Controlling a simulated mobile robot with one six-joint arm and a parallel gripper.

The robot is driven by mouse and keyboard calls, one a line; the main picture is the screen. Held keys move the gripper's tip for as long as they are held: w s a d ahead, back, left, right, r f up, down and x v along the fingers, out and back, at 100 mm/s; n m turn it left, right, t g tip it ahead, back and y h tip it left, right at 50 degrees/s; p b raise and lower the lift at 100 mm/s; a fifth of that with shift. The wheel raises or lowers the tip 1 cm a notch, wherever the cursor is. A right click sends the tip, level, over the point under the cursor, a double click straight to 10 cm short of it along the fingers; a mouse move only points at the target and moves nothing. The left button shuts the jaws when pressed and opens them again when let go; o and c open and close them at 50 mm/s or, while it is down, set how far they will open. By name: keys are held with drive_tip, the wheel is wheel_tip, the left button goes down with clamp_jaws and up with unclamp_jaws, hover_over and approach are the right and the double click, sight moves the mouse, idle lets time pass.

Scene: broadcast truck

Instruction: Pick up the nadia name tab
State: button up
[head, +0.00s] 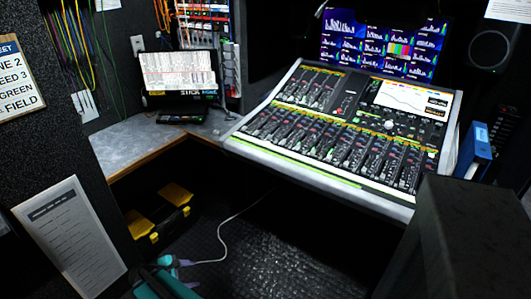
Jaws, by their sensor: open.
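I cannot make out a name tab reading "nadia" in the head view. A large mixing console (330,140) with rows of faders and small labels fills the middle right, but its lettering is too small to read.
A grey corner desk (150,143) holds a monitor (180,72) and a dark device (182,117). A black and yellow toolbox (158,217) and a white cable (222,236) lie on the dark floor. A dark block (465,240) stands right.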

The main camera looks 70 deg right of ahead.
drive_tip(key=d+r+n+h, duration=0.2)
drive_tip(key=d+r+h, duration=0.1)
drive_tip(key=d+r, duration=0.8)
drive_tip(key=n+g+h+b, duration=0.2)
drive_tip(key=n+h, duration=0.4)
drive_tip(key=h, duration=0.1)
approach(255, 151)
drive_tip(key=s+a+r, duration=0.1)
drive_tip(key=r, duration=0.1)
drive_tip(key=shift+f, duration=0.1)
drive_tip(key=shift+p+x, duration=0.65)
drive_tip(key=shift+x, duration=3.6)
drive_tip(key=shift+d, duration=0.1)
